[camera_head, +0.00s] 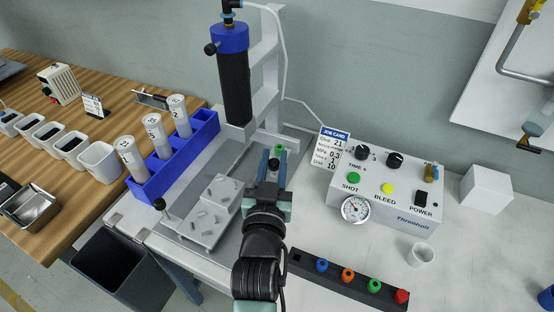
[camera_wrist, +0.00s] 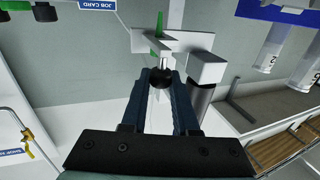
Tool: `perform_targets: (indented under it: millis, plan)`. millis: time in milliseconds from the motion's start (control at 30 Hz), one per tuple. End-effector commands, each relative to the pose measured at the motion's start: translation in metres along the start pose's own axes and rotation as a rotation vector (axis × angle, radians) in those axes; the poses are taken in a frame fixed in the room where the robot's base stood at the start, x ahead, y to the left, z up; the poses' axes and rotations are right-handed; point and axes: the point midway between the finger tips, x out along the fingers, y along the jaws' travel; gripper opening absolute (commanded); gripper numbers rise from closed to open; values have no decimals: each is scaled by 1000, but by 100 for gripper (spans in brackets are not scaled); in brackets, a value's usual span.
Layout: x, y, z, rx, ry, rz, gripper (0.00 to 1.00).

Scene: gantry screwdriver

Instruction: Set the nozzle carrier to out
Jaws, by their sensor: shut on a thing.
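The nozzle carrier is a light grey bracket in the wrist view (camera_wrist: 178,42); a green nozzle (camera_wrist: 158,45) stands in it. A black ball knob (camera_wrist: 162,79) sits at the carrier's near side. My gripper (camera_wrist: 166,84) is shut on this knob, one finger on each side. In the head view my gripper (camera_head: 274,163) reaches in from the front to the right of the gantry, and the green nozzle (camera_head: 280,150) shows just beyond it.
The dispenser barrel (camera_head: 234,85) hangs on the gantry, left of my gripper. A stepped metal fixture (camera_head: 207,228) with small parts lies front left. The control box (camera_head: 400,203) stands close on the right, and a black rack (camera_head: 335,283) with coloured nozzles lies in front.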

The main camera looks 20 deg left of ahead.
Motion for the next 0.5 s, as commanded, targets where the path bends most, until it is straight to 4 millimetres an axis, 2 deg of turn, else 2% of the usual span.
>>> perform_targets:
  millis: [167,200,300,367,500]
  plan:
    - [-1,5,4,-3,-9,10,0]
    - [-1,5,4,-3,-9,11,30]
    - [-1,6,4,-3,-8,11,48]
    - [-1,6,3,-3,-7,11,58]
    - [0,6,2,-3,-5,11,58]
